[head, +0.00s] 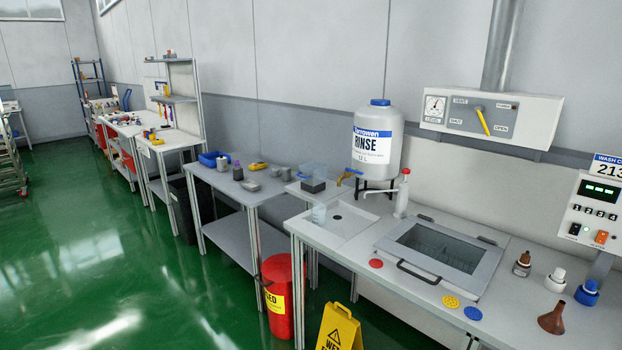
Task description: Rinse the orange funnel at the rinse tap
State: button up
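A brownish-orange funnel (552,319) stands wide end down on the bench at the lower right. It is the only funnel I can make out. The rinse tank (377,152), white with a blue cap and a RINSE label, stands on a black stand at the back of the bench. Its brass-coloured rinse tap (349,174) points left, above the area of a shallow white basin (343,222). My gripper is not in view.
A lidded sunken bath (440,248) with a handle lies between basin and funnel. A yellow wet-floor sign (339,328) and red bin (283,297) stand before the bench. Green floor at left is open.

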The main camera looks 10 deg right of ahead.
aim_at(354, 171)
jog(key=i+z, duration=0.1)
jog(key=i, duration=0.45)
jog(key=i+j+z, duration=0.1)
jog(key=i, duration=0.45)
